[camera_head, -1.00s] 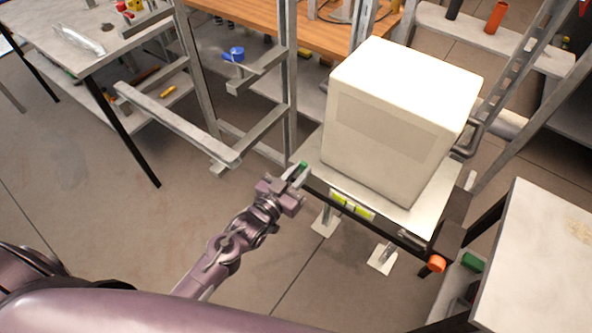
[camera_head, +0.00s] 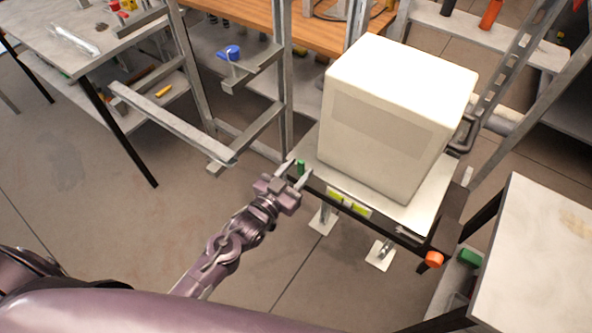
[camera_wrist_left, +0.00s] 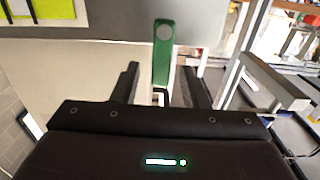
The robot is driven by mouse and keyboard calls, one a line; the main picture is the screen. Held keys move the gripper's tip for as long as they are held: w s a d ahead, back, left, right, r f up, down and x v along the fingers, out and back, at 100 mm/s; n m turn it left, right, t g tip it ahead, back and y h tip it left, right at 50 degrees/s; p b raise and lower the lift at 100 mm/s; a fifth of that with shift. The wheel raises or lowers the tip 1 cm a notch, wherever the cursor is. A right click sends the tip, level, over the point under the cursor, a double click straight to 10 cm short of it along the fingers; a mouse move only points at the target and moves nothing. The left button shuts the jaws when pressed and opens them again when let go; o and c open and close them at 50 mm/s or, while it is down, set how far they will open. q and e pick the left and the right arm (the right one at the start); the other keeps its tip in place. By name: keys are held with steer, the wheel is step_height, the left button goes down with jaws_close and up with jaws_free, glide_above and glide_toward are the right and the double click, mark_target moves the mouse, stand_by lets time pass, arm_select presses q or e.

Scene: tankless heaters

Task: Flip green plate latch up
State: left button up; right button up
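The green plate latch (camera_head: 301,167) stands upright at the left front corner of the metal plate (camera_head: 312,150) that bears a large white box. My left gripper (camera_head: 296,172) is at this corner with its fingers spread and the latch between or just in front of them. In the left wrist view, the green latch (camera_wrist_left: 163,55) stands beyond and between the two dark fingers (camera_wrist_left: 163,85), with a gap on each side. My right gripper is not in view.
The white box (camera_head: 395,115) sits on the plate. Yellow-green labels (camera_head: 348,203) and an orange knob (camera_head: 433,259) are on the cart's front. Grey metal rails (camera_head: 175,125) stand left of the latch. Another table (camera_head: 530,260) is at right. The floor left of my arm is clear.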

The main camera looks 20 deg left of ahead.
arm_select(q)
steer(key=b+v, duration=0.2)
steer(key=v, duration=0.6)
stand_by(0.5)
steer(key=s+a+f+g+y, duration=0.1)
steer(key=s+a+f+g, duration=0.15)
steer(key=f, duration=0.65)
steer(key=s+a+f+n+g+y, duration=0.1)
steer(key=s+f+g+y, duration=0.15)
steer(key=f, duration=0.65)
steer(key=s+a+f+g+y, duration=0.1)
steer(key=s+f+g, duration=0.15)
steer(key=f, duration=0.65)
steer(key=s+a+f+g+y, duration=0.1)
steer(key=s+f+g, duration=0.3)
steer(key=s+f, duration=0.5)
steer(key=s+a+f+g, duration=0.2)
steer(key=s+f+g, duration=0.2)
steer(key=s+f, duration=0.5)
steer(key=s, duration=0.8)
steer(key=shift+a+f+n+y, duration=0.25)
steer(key=shift+a+n+y, duration=0.05)
steer(key=shift+n+y, duration=0.1)
